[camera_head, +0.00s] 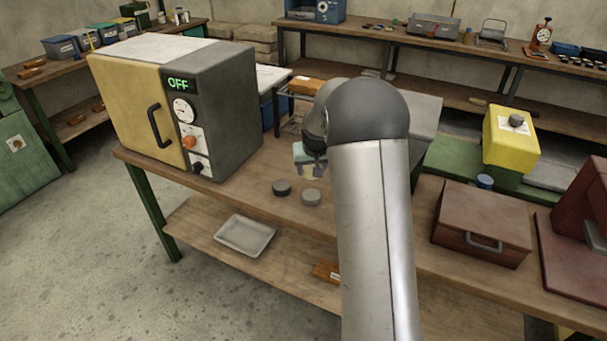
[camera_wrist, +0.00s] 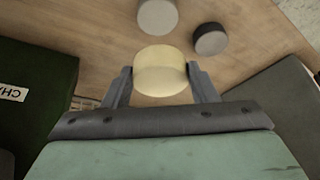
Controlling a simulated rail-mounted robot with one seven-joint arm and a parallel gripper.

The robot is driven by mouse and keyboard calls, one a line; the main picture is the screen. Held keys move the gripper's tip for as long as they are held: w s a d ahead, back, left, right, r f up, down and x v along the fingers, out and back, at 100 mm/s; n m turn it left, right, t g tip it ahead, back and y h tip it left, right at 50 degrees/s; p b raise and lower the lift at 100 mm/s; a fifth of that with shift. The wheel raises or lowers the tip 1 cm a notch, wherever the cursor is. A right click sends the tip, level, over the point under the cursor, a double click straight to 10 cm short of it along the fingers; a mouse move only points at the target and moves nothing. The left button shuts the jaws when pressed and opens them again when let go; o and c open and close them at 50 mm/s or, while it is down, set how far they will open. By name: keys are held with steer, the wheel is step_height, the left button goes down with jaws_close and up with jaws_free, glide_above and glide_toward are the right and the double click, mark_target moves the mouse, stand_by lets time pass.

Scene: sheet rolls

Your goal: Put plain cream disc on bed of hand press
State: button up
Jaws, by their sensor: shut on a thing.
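The plain cream disc (camera_wrist: 160,72) is between the two fingers of my gripper (camera_wrist: 160,80) in the wrist view, and the fingers are shut on it. In the head view my gripper (camera_head: 309,163) is over the wooden bench, just behind two loose discs, with the cream disc mostly hidden. A dark red machine (camera_head: 592,195) with a flat red plate (camera_head: 572,262) stands at the right edge, partly cut off. It may be the hand press, but I cannot tell for sure.
A dark disc (camera_head: 281,188) and a grey disc (camera_head: 311,198) lie on the bench (camera_head: 245,195). An oven reading OFF (camera_head: 175,105) stands left. A brown-red box (camera_head: 482,227) and a yellow block (camera_head: 510,138) stand right. My arm hides the bench middle.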

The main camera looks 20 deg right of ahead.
steer(key=p, duration=0.2)
glide_toward(307, 182)
steer(key=shift+w+d+f, duration=0.15)
steer(key=shift+w+f, duration=0.4)
steer(key=shift+w, duration=0.1)
steer(key=shift+w+d+f, duration=0.1)
steer(key=shift+w+f, duration=0.45)
steer(key=shift+f, duration=0.15)
steer(key=shift+f+p, duration=0.45)
steer(key=shift+f, duration=1.05)
steer(key=shift+f, duration=0.1)
steer(key=shift+f+b, duration=0.15)
steer(key=shift+b, duration=0.15)
steer(key=o, duration=1)
steer(key=shift+r, duration=0.2)
